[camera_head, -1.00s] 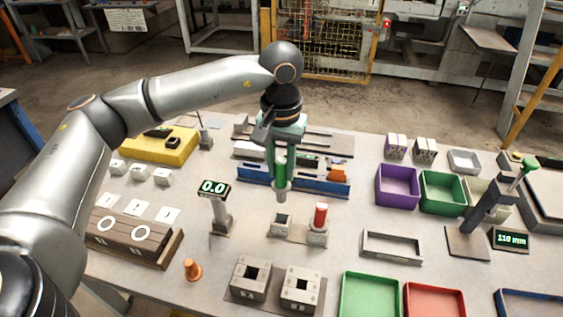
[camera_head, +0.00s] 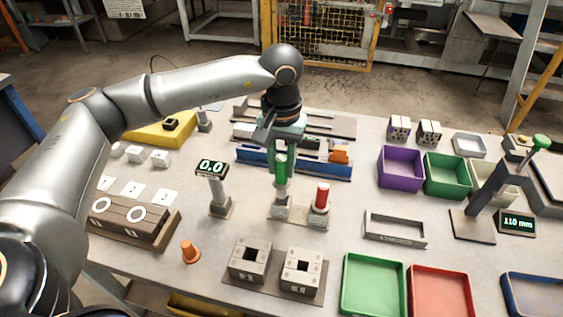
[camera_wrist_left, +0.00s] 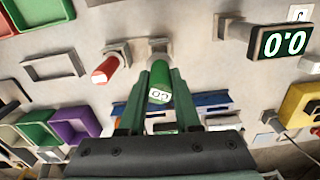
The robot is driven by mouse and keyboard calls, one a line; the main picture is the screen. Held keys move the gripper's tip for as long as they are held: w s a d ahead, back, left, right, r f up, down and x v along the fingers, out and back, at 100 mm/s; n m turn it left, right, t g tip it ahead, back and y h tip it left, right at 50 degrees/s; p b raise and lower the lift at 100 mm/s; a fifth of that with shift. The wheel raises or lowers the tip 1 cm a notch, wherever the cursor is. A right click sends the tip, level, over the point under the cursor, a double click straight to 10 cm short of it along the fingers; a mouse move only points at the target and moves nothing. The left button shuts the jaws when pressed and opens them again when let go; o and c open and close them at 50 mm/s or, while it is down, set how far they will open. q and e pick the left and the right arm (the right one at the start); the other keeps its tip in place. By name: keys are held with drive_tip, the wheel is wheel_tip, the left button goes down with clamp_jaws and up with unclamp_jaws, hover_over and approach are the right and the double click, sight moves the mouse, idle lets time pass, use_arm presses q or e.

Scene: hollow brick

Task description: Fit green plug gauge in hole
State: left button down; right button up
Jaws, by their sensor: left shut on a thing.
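The green plug gauge (camera_head: 281,170) is upright in the closed jaws of my left gripper (camera_head: 283,157). In the left wrist view its green handle (camera_wrist_left: 161,84) shows a "GO" label between the fingers. Its grey lower end is at the left holder (camera_head: 281,210) of a small stand; I cannot tell how far it sits inside. Two grey hollow bricks with square holes, a left one (camera_head: 240,270) and a right one (camera_head: 303,284), stand on a dark plate in front. My right gripper is not in view.
A red-handled plug (camera_head: 322,195) stands in the holder just right. A post with a 0.0 display (camera_head: 211,168) is at the left. An orange cone (camera_head: 190,251) is near the left brick. Green (camera_head: 347,285) and red (camera_head: 413,290) trays lie to the right of the bricks.

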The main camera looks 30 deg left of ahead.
sight(281, 181)
use_arm(q)
drive_tip(key=shift+f+b, duration=2.25)
drive_tip(key=shift+f, duration=0.35)
idle(0.4)
drive_tip(key=c, duration=0.5)
unclamp_jaws()
wheel_tip(281, 181, up, 12)
drive_tip(key=shift+r, duration=0.25)
idle(0.5)
